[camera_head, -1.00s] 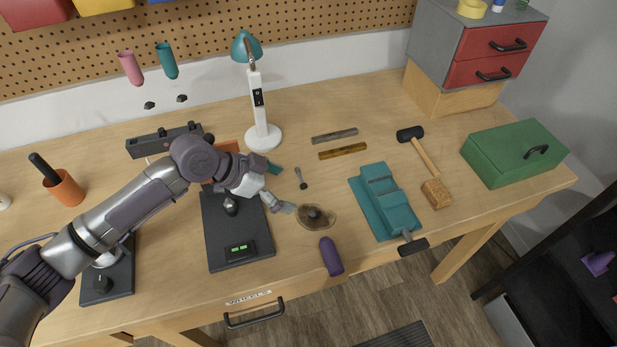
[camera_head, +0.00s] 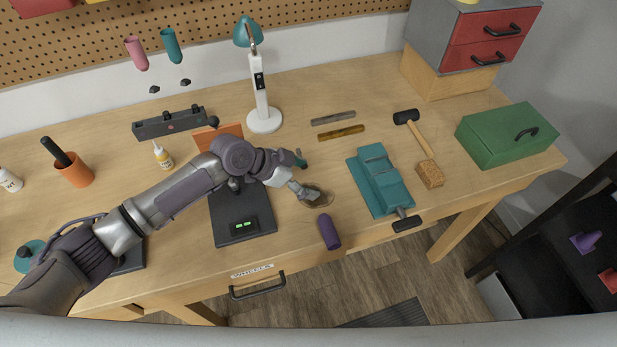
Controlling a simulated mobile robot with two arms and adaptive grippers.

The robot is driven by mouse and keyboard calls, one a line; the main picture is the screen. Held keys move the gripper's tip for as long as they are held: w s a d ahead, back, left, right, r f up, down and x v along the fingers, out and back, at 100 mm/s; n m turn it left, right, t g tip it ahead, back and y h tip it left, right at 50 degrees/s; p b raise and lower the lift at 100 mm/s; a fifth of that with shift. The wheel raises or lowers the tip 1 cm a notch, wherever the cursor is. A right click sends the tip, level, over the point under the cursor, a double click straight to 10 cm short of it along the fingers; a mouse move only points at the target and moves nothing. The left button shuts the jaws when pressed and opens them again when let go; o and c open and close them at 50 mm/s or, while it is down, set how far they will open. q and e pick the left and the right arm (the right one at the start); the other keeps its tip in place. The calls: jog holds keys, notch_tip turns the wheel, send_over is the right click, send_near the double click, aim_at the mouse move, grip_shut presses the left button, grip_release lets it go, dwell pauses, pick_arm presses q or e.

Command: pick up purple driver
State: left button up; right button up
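The purple driver (camera_head: 329,232) lies near the front edge of the workbench. Only its rounded purple handle shows clearly; I cannot make out a shaft. My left gripper (camera_head: 309,194) is above and behind it, over a round brown dish (camera_head: 321,200), which it partly covers. The gripper is apart from the driver. Its fingers are too small to tell whether they are open or shut. My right gripper is not in view.
A black scale-like device (camera_head: 243,226) lies left of the driver. A white lamp (camera_head: 263,118) is behind. Bare bench top lies between driver and vise.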

aim_at(308, 178)
pick_arm(q)
jog(key=c, duration=0.4)
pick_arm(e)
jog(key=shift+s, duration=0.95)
pick_arm(q)
jog(key=shift+r, duration=0.1)
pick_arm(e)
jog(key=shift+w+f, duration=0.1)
pick_arm(q)
jog(key=shift+r+b, duration=0.35)
jog(key=shift+r, duration=0.3)
jog(key=r, duration=0.1)
jog(key=r+b, duration=0.1)
jog(key=r, duration=0.1)
jog(key=shift+d, duration=0.3)
jog(key=shift+w+d+r+b, duration=0.3)
jog(key=shift+d+r+b, duration=0.25)
jog(key=shift+d+r, duration=0.95)
jog(key=shift+w+d+r+b, duration=0.25)
jog(key=shift+d+r+b, duration=0.35)
jog(key=shift+d, duration=1.55)
jog(key=shift+w+d+r+b, duration=0.3)
jog(key=shift+d+r+b, duration=0.2)
jog(key=shift+d+r, duration=1)
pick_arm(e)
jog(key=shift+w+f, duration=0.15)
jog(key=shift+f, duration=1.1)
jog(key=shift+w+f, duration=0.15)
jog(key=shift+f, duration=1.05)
